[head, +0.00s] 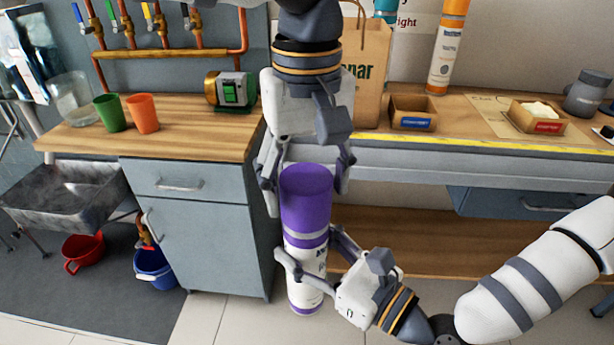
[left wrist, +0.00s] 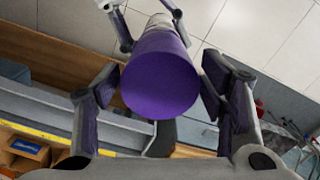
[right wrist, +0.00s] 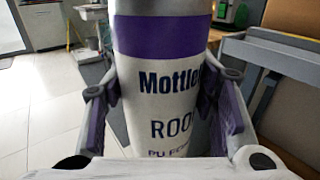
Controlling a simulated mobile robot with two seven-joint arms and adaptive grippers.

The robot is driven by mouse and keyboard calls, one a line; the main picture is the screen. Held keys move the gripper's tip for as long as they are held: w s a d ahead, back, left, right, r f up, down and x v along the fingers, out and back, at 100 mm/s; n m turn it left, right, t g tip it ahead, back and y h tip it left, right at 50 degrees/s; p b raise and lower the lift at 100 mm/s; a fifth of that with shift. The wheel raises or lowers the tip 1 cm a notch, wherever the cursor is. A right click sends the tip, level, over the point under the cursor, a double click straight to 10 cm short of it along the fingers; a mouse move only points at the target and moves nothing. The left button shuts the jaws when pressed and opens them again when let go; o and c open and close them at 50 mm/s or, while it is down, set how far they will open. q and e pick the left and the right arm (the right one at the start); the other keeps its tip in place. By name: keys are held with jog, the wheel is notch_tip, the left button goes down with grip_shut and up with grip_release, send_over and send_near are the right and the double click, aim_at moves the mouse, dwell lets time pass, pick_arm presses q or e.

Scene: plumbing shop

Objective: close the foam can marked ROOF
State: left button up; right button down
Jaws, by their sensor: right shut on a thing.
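The foam can marked ROOF (head: 307,265) is white with purple bands and stands upright in the air in front of the bench. Its lettering "ROO" shows in the right wrist view (right wrist: 165,110), partly cut off. My right gripper (head: 308,248) is shut on the can's body from the side. A purple cap (head: 306,190) sits over the can's top, in line with it; I cannot tell how firmly it is seated. My left gripper (head: 308,175) points down from above, its open fingers on either side of the cap. The left wrist view shows the cap (left wrist: 160,80) between them, with gaps.
Behind is a wooden bench with a green cup (head: 110,112), an orange cup (head: 143,114), a pump (head: 230,91), a paper bag (head: 370,70), another foam can (head: 446,50) with an orange cap, and small cardboard trays (head: 412,113). A grey cabinet (head: 195,225) stands left of the can.

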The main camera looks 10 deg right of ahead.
pick_arm(q)
jog(key=shift+r, duration=0.15)
notch_tip(320, 180, up, 12)
jog(key=shift+f, duration=0.1)
dwell(0.5)
